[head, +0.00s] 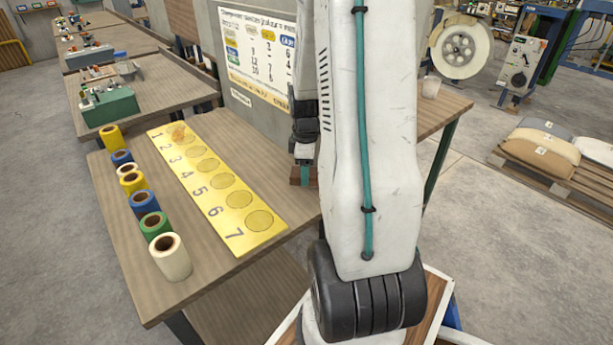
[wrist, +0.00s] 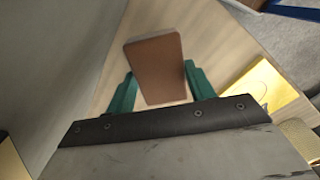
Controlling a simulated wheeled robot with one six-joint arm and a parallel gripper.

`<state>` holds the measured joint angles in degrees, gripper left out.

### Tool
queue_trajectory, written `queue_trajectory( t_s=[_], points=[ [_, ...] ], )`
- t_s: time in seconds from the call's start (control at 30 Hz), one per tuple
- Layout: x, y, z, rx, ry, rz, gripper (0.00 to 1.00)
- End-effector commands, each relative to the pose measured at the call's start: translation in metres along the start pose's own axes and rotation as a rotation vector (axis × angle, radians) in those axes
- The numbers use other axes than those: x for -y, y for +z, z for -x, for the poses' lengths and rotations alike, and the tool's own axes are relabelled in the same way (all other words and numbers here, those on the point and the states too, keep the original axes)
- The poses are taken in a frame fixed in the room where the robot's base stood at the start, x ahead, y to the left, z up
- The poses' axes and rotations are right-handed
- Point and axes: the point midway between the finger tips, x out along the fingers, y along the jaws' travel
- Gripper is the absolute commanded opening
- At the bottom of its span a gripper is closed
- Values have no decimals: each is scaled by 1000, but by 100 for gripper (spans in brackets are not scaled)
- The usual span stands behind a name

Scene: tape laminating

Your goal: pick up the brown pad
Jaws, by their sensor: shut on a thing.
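The brown pad (wrist: 156,68) is between the two green fingers of my gripper (wrist: 158,88) in the wrist view, and the fingers are shut on it. The pad is seen from its flat reddish-brown face and sits slightly tilted. In the head view the pad (head: 299,176) shows at the end of my arm, beside the wooden table (head: 140,265) top's right part. My arm hides part of the pad and most of the gripper there. I cannot tell exactly how high the pad is above the table.
A yellow board (head: 225,195) numbered 1 to 7 with round spots lies on the table. Several tape rolls stand along the left edge, including a white roll (head: 170,257) in front. A grey panel with a printed chart (head: 258,50) stands behind. A white cup (head: 431,87) stands at the right.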

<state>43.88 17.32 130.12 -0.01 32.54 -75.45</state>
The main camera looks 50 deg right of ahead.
Motion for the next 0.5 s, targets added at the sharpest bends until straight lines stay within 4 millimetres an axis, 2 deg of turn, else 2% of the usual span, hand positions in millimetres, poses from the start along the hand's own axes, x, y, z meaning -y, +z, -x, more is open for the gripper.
queue_trajectory(
  t_s=[0.23,0.5],
  points=[
    [0,0,44,-1,4,0,28],
    [47,-48,40,0,0,9,28]
  ],
)
